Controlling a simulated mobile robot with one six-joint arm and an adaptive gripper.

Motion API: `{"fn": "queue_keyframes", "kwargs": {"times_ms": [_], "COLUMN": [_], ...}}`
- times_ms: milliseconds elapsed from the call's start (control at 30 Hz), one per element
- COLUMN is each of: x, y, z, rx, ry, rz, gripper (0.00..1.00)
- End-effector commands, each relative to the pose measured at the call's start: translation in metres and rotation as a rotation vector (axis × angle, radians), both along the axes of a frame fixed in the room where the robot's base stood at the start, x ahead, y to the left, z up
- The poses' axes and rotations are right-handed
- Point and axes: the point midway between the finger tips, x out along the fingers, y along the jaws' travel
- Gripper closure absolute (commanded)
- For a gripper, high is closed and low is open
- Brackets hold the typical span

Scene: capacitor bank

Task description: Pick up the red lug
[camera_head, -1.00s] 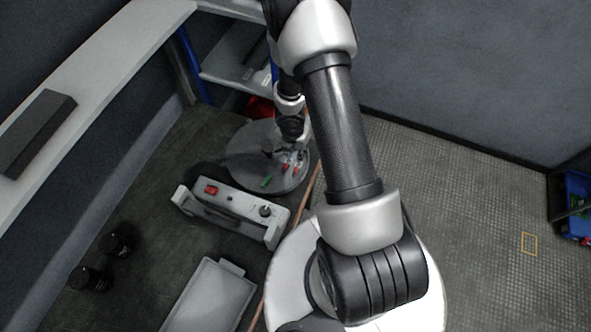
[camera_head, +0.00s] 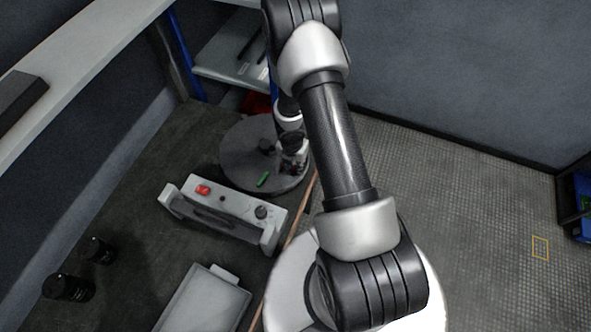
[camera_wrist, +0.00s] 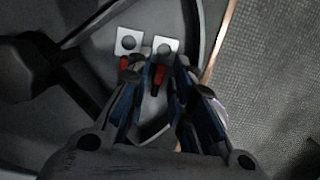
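In the wrist view a red lug (camera_wrist: 158,74) with a dark lower end lies between my gripper's blue-padded fingers (camera_wrist: 166,70), closer to the left one. The fingers stand apart, with a gap visible at the right. A second red piece (camera_wrist: 124,62) shows just left of the left finger. Two light metal tabs with round holes, a left one (camera_wrist: 129,41) and a right one (camera_wrist: 166,47), sit just beyond the fingertips. In the head view my gripper (camera_head: 291,163) is low over the right part of a round grey disc (camera_head: 237,160); I cannot make out the red lug there.
A green piece (camera_head: 263,180) lies on the disc. A grey instrument box (camera_head: 225,212) with a red switch stands in front of it. A tray (camera_head: 207,305) and two black cylinders (camera_head: 69,288) are nearer. Shelves (camera_head: 232,60) stand behind.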

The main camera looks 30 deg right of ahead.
Motion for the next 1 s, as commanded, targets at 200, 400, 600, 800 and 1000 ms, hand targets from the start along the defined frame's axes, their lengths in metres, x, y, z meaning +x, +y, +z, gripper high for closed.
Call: {"fn": "queue_keyframes", "kwargs": {"times_ms": [200, 400, 600, 800, 1000], "x": [0.0009, 0.0008, 0.0008, 0.0009, 0.0009], "y": [-0.0010, -0.0009, -0.0009, -0.0010, -0.0010], "z": [-0.0059, -0.0056, -0.0056, -0.0056, -0.0031], "rx": [0.000, 0.001, 0.001, 0.000, 0.000], "ry": [-0.001, -0.001, -0.001, -0.001, -0.001], "rz": [0.000, 0.000, 0.000, 0.000, 0.000], "gripper": [0.79, 0.89, 1.00, 1.00, 1.00]}}
